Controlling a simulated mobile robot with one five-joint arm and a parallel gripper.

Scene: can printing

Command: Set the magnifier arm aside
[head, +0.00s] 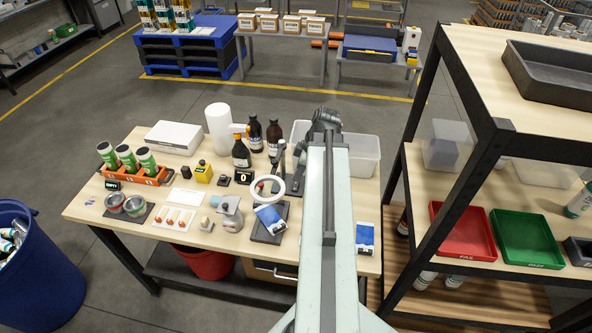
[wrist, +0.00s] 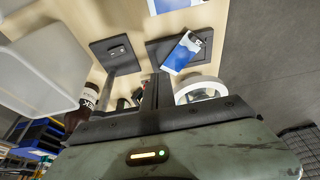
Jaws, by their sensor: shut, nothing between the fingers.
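The magnifier's white ring (head: 282,187) hangs over the work table, near a dark plate (head: 256,236) with a blue-and-white printed piece (head: 269,217) on it. The ring also shows in the wrist view (wrist: 217,82), just right of my gripper (wrist: 156,90), and partly hidden by my wrist. A dark square base with a grey post (wrist: 103,93) stands to the left in the wrist view; how it joins the ring is hidden. My gripper's narrow dark fingers are shut and empty. They look close to the ring; I cannot tell whether they touch it. In the head view my arm hides them.
A clear bin (head: 364,154) stands behind my arm, with brown bottles (head: 274,136) to its left. A shelf rack (head: 492,140) borders the right side. A blue-and-white piece (head: 365,236) lies right of my arm.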

